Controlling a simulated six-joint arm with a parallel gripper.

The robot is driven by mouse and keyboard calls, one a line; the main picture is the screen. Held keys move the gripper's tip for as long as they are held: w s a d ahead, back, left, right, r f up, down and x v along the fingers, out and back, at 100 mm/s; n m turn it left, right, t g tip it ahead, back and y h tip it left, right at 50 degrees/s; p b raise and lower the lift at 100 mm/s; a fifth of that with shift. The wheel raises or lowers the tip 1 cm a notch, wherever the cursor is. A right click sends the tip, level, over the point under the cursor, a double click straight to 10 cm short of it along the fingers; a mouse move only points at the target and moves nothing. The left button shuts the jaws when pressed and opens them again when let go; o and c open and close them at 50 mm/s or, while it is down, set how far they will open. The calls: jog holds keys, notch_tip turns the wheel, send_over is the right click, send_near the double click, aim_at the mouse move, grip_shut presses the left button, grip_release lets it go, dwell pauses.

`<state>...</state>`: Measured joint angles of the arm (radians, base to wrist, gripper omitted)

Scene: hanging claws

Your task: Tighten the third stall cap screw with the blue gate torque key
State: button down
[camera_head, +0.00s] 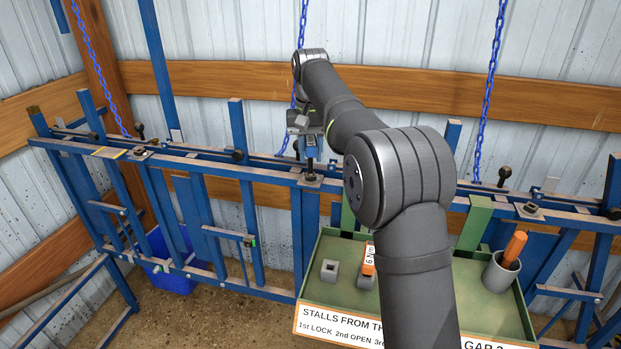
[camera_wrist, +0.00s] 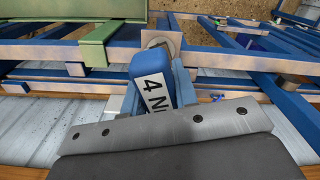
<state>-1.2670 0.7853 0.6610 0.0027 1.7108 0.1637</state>
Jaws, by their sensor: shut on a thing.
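My gripper (camera_head: 310,137) is shut on the blue torque key (camera_wrist: 150,80), whose label shows "4 N" with the rest cut off. In the head view the blue key (camera_head: 311,151) stands upright over the middle cap (camera_head: 311,181) on the blue top rail. Its dark shaft reaches down to that cap; I cannot tell whether the tip is seated. The wrist view shows a round plate (camera_wrist: 161,40) behind the key, its middle hidden. Similar caps sit on the rail at left (camera_head: 141,153) and right (camera_head: 531,210).
A green tray (camera_head: 437,303) holds a grey block (camera_head: 330,270), an orange key (camera_head: 369,259) marked "6 N" and a grey cup (camera_head: 498,274) with an orange handle (camera_head: 515,247). My arm hides part of its sign (camera_head: 325,318). Blue chains (camera_head: 488,95) hang behind the rail.

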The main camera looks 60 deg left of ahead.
aim_at(310, 140)
jog(key=shift+f+m, duration=0.15)
jog(key=shift+m, duration=0.25)
jog(key=shift+m, duration=1)
jog(key=shift+s+m, duration=0.1)
jog(key=shift+m, duration=1)
jog(key=shift+r, duration=0.2)
jog(key=shift+r, duration=1.4)
jog(key=shift+r, duration=0.1)
jog(key=shift+r, duration=1.95)
